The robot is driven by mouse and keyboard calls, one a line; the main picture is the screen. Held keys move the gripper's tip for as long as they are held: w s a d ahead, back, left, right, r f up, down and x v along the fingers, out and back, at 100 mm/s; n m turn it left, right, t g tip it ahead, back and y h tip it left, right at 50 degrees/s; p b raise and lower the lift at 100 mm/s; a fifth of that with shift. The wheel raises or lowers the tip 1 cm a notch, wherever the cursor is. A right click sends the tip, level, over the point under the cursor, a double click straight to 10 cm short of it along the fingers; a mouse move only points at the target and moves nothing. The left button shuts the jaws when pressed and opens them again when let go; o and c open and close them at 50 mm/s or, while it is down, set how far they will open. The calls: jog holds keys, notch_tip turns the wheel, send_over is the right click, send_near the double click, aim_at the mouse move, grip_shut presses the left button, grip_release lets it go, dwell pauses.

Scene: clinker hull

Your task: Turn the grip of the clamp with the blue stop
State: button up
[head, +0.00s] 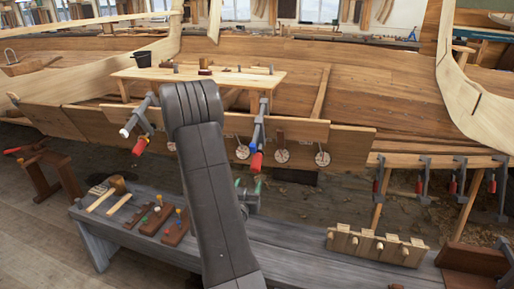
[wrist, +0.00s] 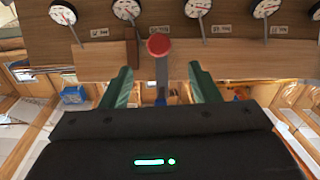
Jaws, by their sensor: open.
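The clamp with the blue stop (head: 253,147) hangs on the planking at the middle of the head view, its red grip (head: 256,161) pointing down. In the wrist view the red grip (wrist: 159,45) shows end-on as a round red face, with the clamp's bar behind it and a bit of the blue stop (wrist: 160,102) close to my gripper's body. My gripper (head: 249,187) has green fingers and is below the grip in the head view. In the wrist view my gripper (wrist: 160,72) is open, a finger on either side of the clamp, with gaps showing. Nothing is held.
Another clamp with a white stop (head: 125,132) and red grip hangs to the left. Round dials (head: 281,156) hang along the plank near the clamp. A grey bench (head: 300,250) below carries a mallet (head: 117,184) and a wooden peg rack (head: 376,246). More clamps hang at right.

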aim_at(259, 162)
jog(key=p+x, duration=0.2)
jog(key=x, duration=1.1)
jog(key=shift+w+d+p, duration=0.2)
jog(key=shift+w+p, duration=0.05)
jog(key=shift+p, duration=0.05)
jog(key=shift+c, duration=0.5)
jog(key=c, duration=0.9)
jog(key=shift+f+n+b, duration=0.1)
jog(key=shift+n+b, duration=0.2)
jog(key=shift+b, duration=0.1)
jog(key=shift+n+h+b, duration=0.3)
jog(key=shift+h+b, duration=0.15)
jog(key=shift+h, duration=0.05)
jog(key=shift+d+n+g+h+b, duration=0.1)
jog(key=shift+n+g+h+b, duration=0.2)
jog(key=shift+n+h+b, duration=0.35)
jog(key=shift+d+r+n+h+b, duration=0.15)
jog(key=shift+n+h+b, duration=0.1)
jog(key=shift+n+h, duration=0.45)
jog(key=shift+r+n+h+b, duration=0.1)
jog(key=shift+n+h+b, duration=0.15)
jog(key=shift+n+h, duration=0.4)
jog(key=shift+r, duration=0.1)
